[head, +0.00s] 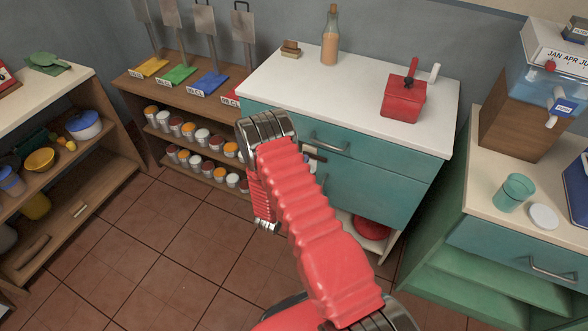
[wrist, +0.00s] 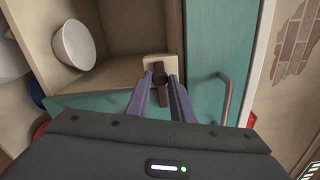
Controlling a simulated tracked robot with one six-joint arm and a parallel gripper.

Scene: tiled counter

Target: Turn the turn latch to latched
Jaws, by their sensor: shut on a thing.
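The turn latch (wrist: 160,73) is a dark brown knob on a pale beige plate at the edge of the teal cabinet front, in the middle of the wrist view. My gripper (wrist: 163,79) has its two grey fingers on either side of the brown knob, closed on it. The knob's lower part shows between the fingers. The exact angle of the knob is hard to tell. In the head view my red arm covers the gripper, and the latch cannot be made out clearly there.
A teal door with a curved handle (wrist: 224,98) lies right of the latch. An open compartment with a white bowl (wrist: 74,45) lies left. In the head view, a red box (head: 404,99) and a bottle (head: 330,38) stand on the white counter (head: 290,82). The tiled floor is clear.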

